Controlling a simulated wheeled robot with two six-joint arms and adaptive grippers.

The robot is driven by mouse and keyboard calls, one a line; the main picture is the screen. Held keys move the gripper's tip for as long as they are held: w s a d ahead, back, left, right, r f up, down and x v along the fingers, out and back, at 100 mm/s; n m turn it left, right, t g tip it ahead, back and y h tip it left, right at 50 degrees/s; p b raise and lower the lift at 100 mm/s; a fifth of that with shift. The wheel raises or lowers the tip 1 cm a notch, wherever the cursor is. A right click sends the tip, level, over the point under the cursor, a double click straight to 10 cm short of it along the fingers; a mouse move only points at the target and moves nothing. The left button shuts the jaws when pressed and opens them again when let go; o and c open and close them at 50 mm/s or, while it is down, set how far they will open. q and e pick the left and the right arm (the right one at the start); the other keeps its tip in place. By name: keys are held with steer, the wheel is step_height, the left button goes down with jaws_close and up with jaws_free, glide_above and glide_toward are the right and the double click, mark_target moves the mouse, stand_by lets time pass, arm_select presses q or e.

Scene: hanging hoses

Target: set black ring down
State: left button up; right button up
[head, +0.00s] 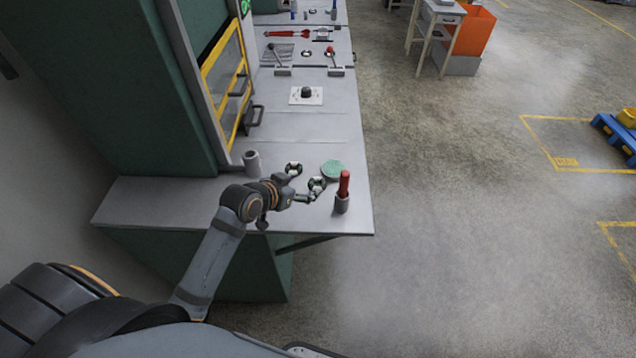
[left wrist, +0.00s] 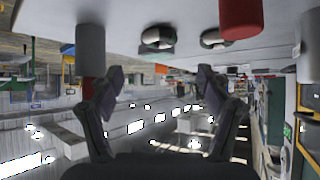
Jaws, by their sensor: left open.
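My left gripper (head: 306,178) is low over the right part of the near workbench, its fingers spread. In the left wrist view my left gripper (left wrist: 165,90) shows two dark fingers wide apart with nothing between them. A dark round piece (head: 306,91) sits on a white square plate further back on the bench; I cannot tell whether it is the black ring. In the left wrist view two dark pieces with pale faces (left wrist: 157,40) are against the pale surface beyond the fingertips. They may be rings, but this is unclear. My right gripper is not in view.
A red handle (head: 344,183) stands in a grey holder close right of the gripper. A green disc (head: 333,169) lies behind it. A short grey cylinder (head: 252,162) stands at left, near the green cabinet (head: 130,90). The bench (head: 320,140) is bare between disc and plate.

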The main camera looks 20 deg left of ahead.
mark_target(320, 183)
arm_select(q)
steer(key=x, duration=0.2)
steer(key=shift+w+d+f, duration=0.1)
steer(key=shift+w+f, duration=0.1)
steer(key=shift+w, duration=0.1)
steer(key=shift+w+f, duration=0.1)
steer(key=shift+f, duration=0.05)
steer(key=x, duration=0.3)
steer(key=p+x, duration=0.1)
steer(key=shift+d+f, duration=0.1)
steer(key=shift+f, duration=0.45)
steer(key=c, duration=1.1)
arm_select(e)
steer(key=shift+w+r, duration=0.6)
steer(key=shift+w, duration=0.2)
